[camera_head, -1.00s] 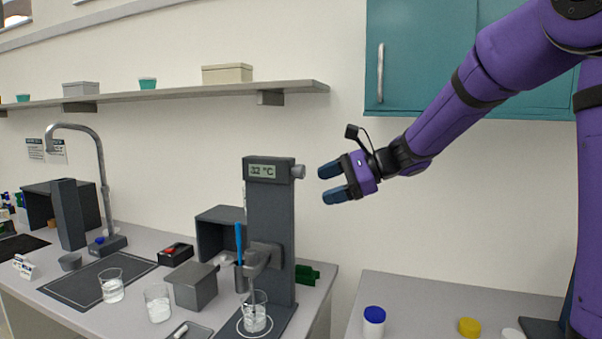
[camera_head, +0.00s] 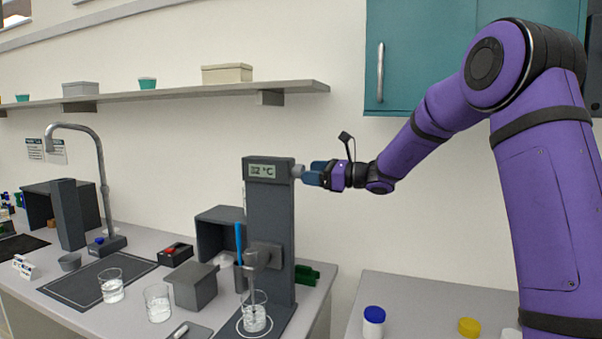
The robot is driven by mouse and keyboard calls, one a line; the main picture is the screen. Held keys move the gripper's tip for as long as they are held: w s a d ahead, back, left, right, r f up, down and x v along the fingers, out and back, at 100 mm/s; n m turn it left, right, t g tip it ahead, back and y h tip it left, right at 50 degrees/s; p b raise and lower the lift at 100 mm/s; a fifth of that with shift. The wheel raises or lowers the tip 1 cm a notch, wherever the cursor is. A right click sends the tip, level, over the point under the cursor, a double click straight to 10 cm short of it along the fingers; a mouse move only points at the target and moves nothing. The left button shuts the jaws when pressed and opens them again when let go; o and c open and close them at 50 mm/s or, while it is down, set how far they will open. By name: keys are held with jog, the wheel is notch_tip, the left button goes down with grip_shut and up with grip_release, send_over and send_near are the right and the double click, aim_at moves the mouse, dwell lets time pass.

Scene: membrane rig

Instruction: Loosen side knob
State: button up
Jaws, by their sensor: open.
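The side knob (camera_head: 298,171) is a small grey cylinder on the right side of the dark rig column (camera_head: 270,215), level with its display (camera_head: 263,171), which reads about 32 °C. My gripper (camera_head: 310,174) is at the knob's right, pointing left at it. Its blue fingers are open and their tips are at the knob, partly hiding its right end. I cannot tell whether the fingers touch it.
A beaker (camera_head: 255,318) stands on the rig's base, with a rod and clamp (camera_head: 265,257) above it. A shelf (camera_head: 170,95) and a teal cabinet (camera_head: 420,55) are above. A blue-capped jar (camera_head: 374,322) stands on the right bench.

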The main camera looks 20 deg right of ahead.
aim_at(298, 171)
jog(key=shift+x, duration=1.95)
jog(key=shift+c, duration=0.2)
jog(key=c, duration=0.9)
